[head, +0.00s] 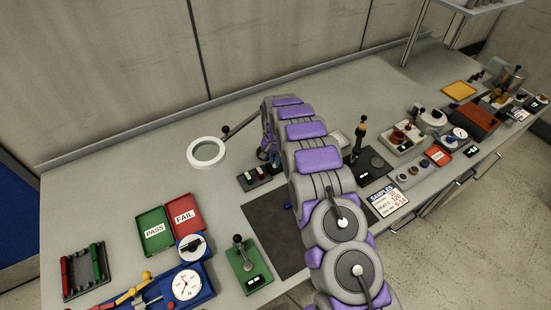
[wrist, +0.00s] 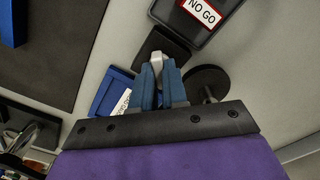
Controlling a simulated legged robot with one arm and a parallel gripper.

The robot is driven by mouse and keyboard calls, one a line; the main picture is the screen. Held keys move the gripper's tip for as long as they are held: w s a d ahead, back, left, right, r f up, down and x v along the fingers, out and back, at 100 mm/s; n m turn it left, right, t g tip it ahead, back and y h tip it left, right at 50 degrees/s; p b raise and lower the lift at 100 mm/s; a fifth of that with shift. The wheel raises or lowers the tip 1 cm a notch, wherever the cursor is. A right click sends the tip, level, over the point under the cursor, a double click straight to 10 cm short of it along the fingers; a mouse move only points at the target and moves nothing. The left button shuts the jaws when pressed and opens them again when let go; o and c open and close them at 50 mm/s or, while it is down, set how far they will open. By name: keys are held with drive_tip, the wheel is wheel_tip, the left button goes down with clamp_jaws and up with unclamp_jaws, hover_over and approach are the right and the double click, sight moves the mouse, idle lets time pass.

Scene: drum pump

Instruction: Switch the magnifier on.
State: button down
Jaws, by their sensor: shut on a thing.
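The magnifier (head: 207,152), a white ring around a lens, stands over the left-middle of the bench in the head view. In the wrist view my gripper (wrist: 158,82) has blue fingers close together, shut on a small pale grey piece (wrist: 155,62). This piece stands over a dark square block (wrist: 162,42). I cannot tell whether it is the magnifier's switch. A round black base (wrist: 207,82) is just right of the fingers. My arm largely hides the gripper in the head view.
In the wrist view a dark NO GO tray (wrist: 197,27) lies above and a blue tray (wrist: 110,92) at left. In the head view a dark block with several switches (head: 261,175) is beside my arm; a PASS tray (head: 153,217) and FAIL tray (head: 185,203) lie left.

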drive_tip(key=shift+a, duration=0.1)
drive_tip(key=c, duration=1.2)
unclamp_jaws()
drive_tip(key=shift+o, duration=0.2)
wheel_tip(320, 180, up, 17)
drive_tip(key=p, duration=0.1)
drive_tip(key=shift+a+r, duration=0.1)
